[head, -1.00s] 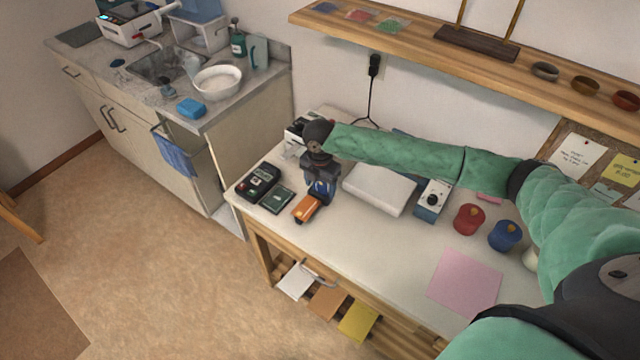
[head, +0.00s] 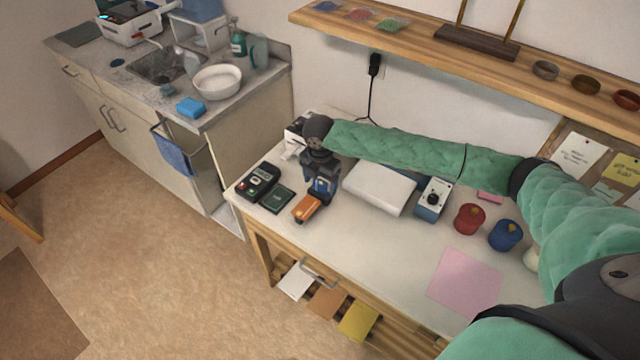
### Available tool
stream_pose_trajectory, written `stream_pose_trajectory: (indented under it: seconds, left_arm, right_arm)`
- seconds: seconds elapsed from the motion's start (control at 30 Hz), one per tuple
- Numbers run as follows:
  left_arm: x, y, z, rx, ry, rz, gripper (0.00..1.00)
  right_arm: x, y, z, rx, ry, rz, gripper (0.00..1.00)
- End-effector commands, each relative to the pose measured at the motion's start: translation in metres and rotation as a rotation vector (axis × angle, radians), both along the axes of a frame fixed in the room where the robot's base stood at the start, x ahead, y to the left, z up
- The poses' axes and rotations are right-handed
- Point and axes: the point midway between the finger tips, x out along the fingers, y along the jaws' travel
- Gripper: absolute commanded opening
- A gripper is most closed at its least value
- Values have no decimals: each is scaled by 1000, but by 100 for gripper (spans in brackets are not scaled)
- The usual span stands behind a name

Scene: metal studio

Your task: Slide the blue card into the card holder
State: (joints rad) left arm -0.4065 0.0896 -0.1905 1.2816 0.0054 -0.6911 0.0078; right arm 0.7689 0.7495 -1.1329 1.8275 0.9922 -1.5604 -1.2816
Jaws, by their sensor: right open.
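My right gripper (head: 322,194) points down over the left part of the white table, and its jaws are open. A blue patch shows at its fingers; I cannot tell whether it is the blue card or part of the gripper. An orange block-like thing (head: 305,209) lies just in front of the gripper, apart from or touching the fingers, I cannot tell which. A flat dark green thing (head: 277,199) lies to its left. I cannot make out for certain which thing is the card holder. My left gripper is out of view.
A black device (head: 258,181) stands at the table's left edge. A white box (head: 380,187), a blue-and-white box (head: 432,199), a red pot (head: 468,219) and a blue pot (head: 505,235) stand to the right. A pink sheet (head: 464,281) lies at the front; the table between is clear.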

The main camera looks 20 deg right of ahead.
Motion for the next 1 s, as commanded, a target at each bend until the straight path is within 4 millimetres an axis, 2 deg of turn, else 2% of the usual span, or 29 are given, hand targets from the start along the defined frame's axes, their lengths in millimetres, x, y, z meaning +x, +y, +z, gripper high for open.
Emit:
stream_pose_trajectory:
  seconds: [0.27, 0.6, 1.0]
  left_arm:
    - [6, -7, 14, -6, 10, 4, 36]
    - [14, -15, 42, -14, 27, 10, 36]
    - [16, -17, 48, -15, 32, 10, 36]
  right_arm:
    - [0, 0, 22, 0, -1, 2, 73]
    - [0, 0, 60, 0, -1, 1, 73]
    - [0, 0, 68, -1, 1, 1, 73]
